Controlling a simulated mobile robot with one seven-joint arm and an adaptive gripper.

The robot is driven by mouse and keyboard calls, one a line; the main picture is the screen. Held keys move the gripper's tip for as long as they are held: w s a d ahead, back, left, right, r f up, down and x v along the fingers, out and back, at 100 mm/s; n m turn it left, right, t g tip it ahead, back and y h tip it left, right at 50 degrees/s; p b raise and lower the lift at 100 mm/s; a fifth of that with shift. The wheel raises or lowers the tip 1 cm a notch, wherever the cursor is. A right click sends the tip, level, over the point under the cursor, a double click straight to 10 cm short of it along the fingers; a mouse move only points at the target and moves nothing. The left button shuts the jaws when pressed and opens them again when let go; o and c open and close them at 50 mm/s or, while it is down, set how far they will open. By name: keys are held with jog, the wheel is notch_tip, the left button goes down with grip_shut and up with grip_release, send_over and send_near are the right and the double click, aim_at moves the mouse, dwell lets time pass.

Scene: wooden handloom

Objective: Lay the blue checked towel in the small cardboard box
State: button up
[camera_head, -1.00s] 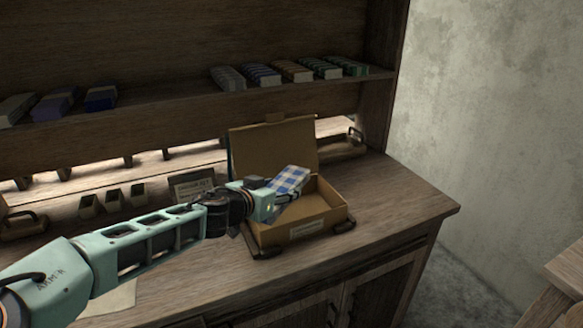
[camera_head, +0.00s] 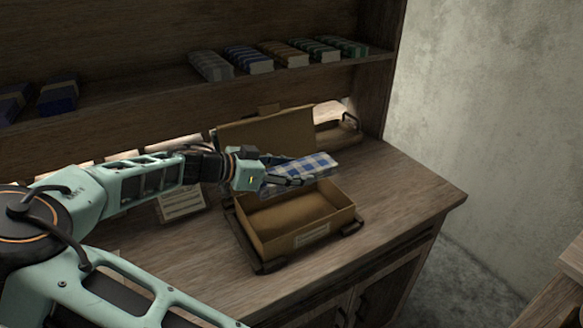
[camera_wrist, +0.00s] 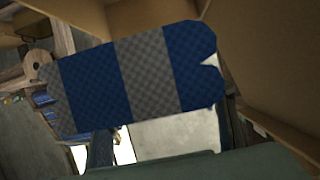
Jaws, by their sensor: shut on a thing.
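The blue and white checked towel (camera_head: 314,165) is a folded flat bundle. My gripper (camera_head: 288,181) is shut on its near left end and holds it above the back part of the small cardboard box (camera_head: 262,240). The box stands open on the bench, its lid (camera_head: 262,133) raised at the back, with a pale label on its front wall. The inside that shows is empty. In the wrist view the towel (camera_wrist: 140,80) fills the middle, with brown cardboard (camera_wrist: 265,60) to its right; the fingertips are hard to make out there.
The box sits on a dark tray with handles (camera_head: 352,228). A shelf above holds several folded cloth stacks (camera_head: 248,60). A small sign (camera_head: 182,203) stands left of the box. The bench top (camera_head: 405,200) is clear to the right.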

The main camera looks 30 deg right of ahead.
notch_tip(320, 180, down, 10)
jog(key=b, duration=0.6)
jog(key=shift+b, duration=0.3)
jog(key=o, duration=1.3)
jog(key=shift+a, duration=0.1)
jog(key=v, duration=1.2)
jog(key=shift+s, duration=0.1)
